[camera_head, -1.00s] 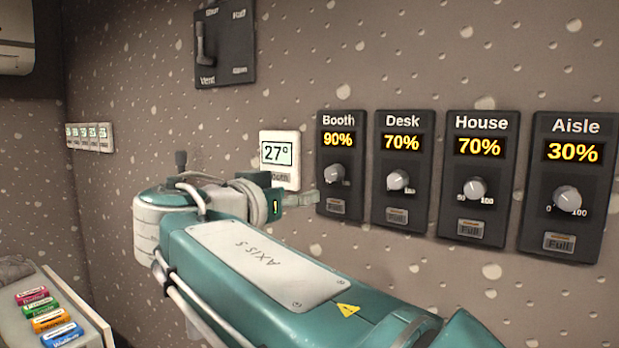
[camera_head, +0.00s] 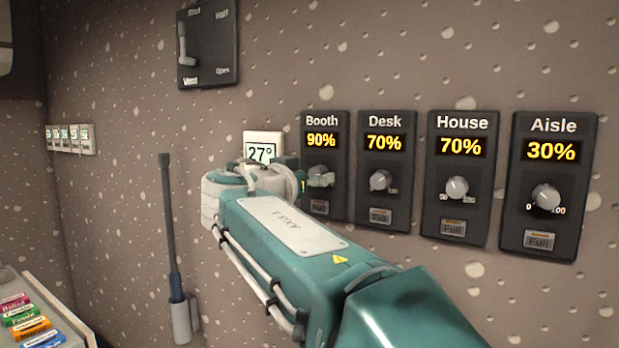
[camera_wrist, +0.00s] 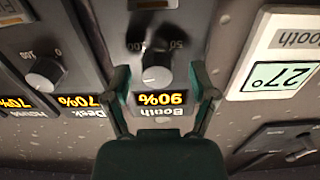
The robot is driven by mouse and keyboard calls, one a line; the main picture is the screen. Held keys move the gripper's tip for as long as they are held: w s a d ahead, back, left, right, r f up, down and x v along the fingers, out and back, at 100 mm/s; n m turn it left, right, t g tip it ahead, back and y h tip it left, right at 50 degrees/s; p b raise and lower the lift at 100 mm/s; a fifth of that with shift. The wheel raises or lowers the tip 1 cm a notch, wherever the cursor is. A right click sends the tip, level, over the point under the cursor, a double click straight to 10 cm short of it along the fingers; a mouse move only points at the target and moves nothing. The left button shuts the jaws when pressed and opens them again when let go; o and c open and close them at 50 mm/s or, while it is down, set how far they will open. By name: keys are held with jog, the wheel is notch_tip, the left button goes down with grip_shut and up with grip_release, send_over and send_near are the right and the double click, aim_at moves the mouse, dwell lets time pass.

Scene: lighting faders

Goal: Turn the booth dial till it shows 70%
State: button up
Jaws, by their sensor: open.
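The Booth panel (camera_head: 323,205) is a dark plate on the wall, and its yellow display (camera_head: 321,140) reads 90%. Its round grey dial (camera_head: 318,171) sits below the display, partly covered by my gripper in the head view. In the wrist view the panel appears upside down, with the Booth dial (camera_wrist: 157,72) and the 90% display (camera_wrist: 160,98). My gripper (camera_wrist: 160,76) is open, with one finger on each side of the dial. Gaps show between fingers and dial in that view; how far the tips reach along the dial's depth is unclear.
The Desk panel (camera_head: 386,210) at 70%, House panel (camera_head: 460,225) at 70% and Aisle panel (camera_head: 550,220) at 30% stand in a row to the right. A 27° thermostat (camera_head: 262,152) is close on the left. A lever panel (camera_head: 208,45) is higher up.

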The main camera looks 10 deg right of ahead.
jog(key=shift+d, duration=0.3)
jog(key=shift+a, duration=0.15)
grip_shut()
jog(key=shift+n, duration=0.3)
jog(key=n, duration=2)
jog(key=shift+f+n, duration=0.1)
jog(key=shift+n, duration=0.3)
